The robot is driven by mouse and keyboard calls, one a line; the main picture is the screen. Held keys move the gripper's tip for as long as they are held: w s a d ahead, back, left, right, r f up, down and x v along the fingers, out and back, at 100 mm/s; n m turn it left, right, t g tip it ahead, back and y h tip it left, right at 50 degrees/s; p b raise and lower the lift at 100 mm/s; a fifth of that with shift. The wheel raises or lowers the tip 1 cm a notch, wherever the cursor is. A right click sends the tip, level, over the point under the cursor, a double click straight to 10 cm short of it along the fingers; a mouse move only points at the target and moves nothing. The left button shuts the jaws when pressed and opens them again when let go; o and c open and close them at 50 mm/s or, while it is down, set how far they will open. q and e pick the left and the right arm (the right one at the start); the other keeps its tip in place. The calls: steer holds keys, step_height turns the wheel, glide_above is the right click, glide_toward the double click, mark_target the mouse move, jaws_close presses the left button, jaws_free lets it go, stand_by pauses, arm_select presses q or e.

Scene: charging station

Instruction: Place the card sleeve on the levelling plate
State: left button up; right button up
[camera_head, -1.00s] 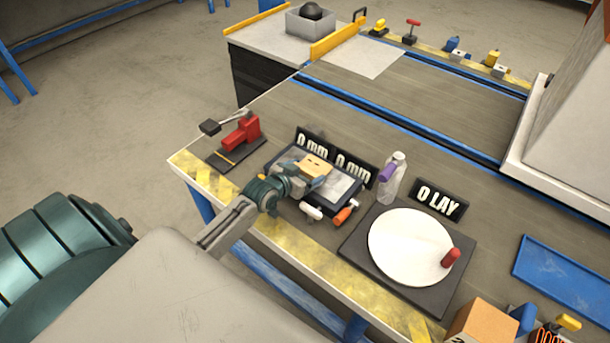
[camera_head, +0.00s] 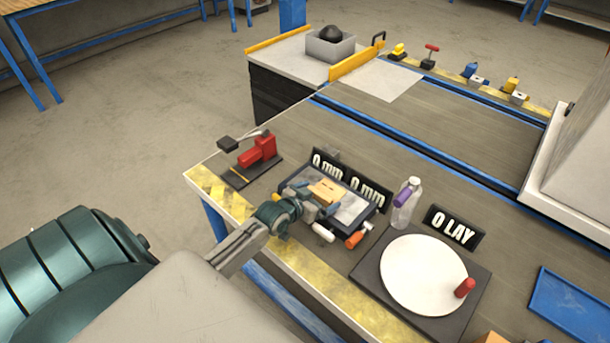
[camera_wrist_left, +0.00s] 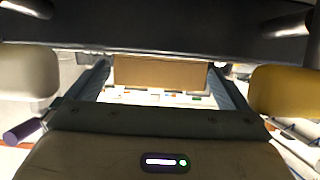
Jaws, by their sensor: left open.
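The card sleeve looks like a small tan block (camera_head: 326,191) and lies over the levelling plate (camera_head: 352,212), a dark-framed plate with a pale top. My left gripper (camera_head: 318,197) is above the plate, its fingers open on either side of the sleeve. In the left wrist view the tan sleeve (camera_wrist_left: 160,72) shows between the two fingers (camera_wrist_left: 160,88), with narrow gaps at its sides. Its underside is hidden, so contact with the plate is not clear. My right gripper is not in view.
Two "0 mm" displays (camera_head: 369,190) stand behind the plate. A white knob (camera_head: 323,232) and an orange one (camera_head: 355,240) are at its front. A bottle (camera_head: 405,203) and a white disc (camera_head: 424,274) stand to the right, a red clamp (camera_head: 258,150) to the left.

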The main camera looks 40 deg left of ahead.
arm_select(q)
steer(key=d+p+v, duration=0.1)
steer(key=p+v, duration=0.1)
steer(key=v, duration=0.9)
steer(key=shift+s+a, duration=0.2)
steer(key=shift+a, duration=0.25)
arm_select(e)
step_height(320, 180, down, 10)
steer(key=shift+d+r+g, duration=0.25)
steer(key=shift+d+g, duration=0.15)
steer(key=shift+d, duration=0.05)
